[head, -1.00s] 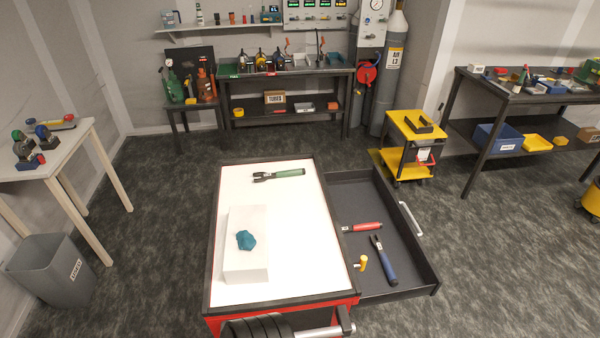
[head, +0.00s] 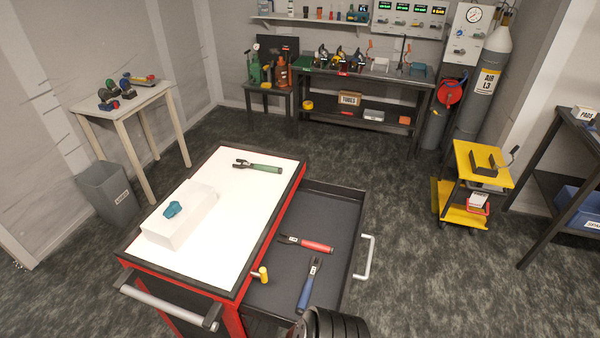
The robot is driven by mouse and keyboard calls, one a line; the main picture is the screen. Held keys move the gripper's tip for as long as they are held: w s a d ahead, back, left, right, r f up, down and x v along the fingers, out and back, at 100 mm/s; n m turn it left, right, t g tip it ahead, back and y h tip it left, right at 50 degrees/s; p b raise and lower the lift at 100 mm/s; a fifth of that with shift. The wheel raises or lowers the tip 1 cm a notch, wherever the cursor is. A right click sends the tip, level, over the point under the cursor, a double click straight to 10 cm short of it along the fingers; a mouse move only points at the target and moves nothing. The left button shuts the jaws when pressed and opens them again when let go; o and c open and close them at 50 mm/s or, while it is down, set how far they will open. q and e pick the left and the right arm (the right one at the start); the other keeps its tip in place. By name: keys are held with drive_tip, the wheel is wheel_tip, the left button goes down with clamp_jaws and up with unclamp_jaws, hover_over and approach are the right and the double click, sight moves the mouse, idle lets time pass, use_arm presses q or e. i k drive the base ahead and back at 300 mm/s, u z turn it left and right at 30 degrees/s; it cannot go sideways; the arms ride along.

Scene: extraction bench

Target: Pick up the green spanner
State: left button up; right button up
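The green spanner (head: 262,168) lies flat on the white top of the red cart (head: 284,183), near its far edge. Its dark open jaw points left and its green handle points right. Nothing touches it.
A white block (head: 176,226) with a teal lump (head: 173,209) on it stands on the cart top. The cart's open drawer (head: 335,215) holds a red spanner (head: 308,244) and a blue spanner (head: 308,287). A yellow trolley (head: 482,165) stands to the right. Dark floor (head: 405,260) is clear between them.

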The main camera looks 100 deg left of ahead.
sight(245, 164)
drive_tip(key=i, duration=1.4)
drive_tip(key=u, duration=2.5)
drive_tip(key=i, duration=2.7)
drive_tip(key=u, duration=1.9)
drive_tip(key=i, duration=0.7)
drive_tip(key=u, duration=2.2)
